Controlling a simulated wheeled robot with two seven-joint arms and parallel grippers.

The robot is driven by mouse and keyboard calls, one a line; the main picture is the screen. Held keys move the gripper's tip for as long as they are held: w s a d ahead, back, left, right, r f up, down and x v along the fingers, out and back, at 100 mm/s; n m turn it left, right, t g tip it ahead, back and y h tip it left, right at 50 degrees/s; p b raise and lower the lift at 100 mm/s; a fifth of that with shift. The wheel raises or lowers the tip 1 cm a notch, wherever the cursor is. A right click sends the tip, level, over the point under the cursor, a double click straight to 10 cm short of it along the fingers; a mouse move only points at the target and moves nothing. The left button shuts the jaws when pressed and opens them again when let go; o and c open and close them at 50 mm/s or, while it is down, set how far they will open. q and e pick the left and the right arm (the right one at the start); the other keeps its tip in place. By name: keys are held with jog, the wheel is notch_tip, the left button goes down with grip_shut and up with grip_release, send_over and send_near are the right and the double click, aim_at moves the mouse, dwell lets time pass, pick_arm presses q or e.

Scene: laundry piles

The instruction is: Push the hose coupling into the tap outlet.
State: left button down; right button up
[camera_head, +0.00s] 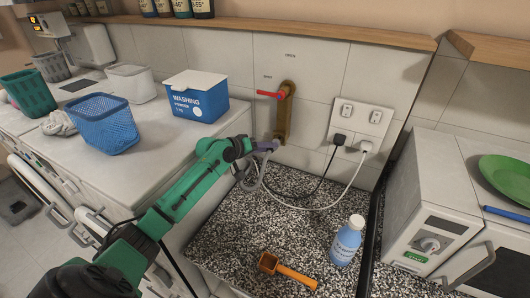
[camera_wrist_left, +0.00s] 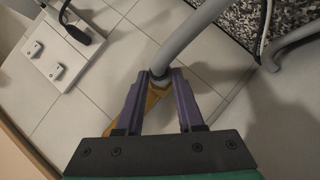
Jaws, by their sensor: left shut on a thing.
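The brass tap (camera_head: 284,115) with a red lever (camera_head: 269,94) is fixed to the tiled wall. My left gripper (camera_head: 266,146) is at the tap's lower end, with purple fingers shut on the hose coupling. In the left wrist view the fingertips (camera_wrist_left: 159,76) pinch the dark-collared coupling (camera_wrist_left: 160,73), and the grey hose (camera_wrist_left: 197,32) runs up from it. Part of the tap (camera_wrist_left: 152,98) shows between the fingers, behind the coupling. The outlet is hidden, so I cannot tell whether the coupling is in it. My right gripper is out of view.
Wall sockets (camera_head: 361,118) with two plugs and trailing cables are right of the tap. A speckled counter (camera_head: 225,232) below bears a blue bottle (camera_head: 347,241) and an orange scoop (camera_head: 287,272). A washing powder box (camera_head: 195,98) and blue basket (camera_head: 103,122) stand on the left.

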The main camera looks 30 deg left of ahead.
pick_arm(q)
jog(key=shift+r, duration=0.1)
dwell(0.3)
jog(key=shift+w, duration=0.35)
dwell(1.2)
jog(key=shift+w+b, duration=0.35)
jog(key=shift+w, duration=0.3)
dwell(0.5)
jog(key=shift+c, duration=2.2)
grip_release()
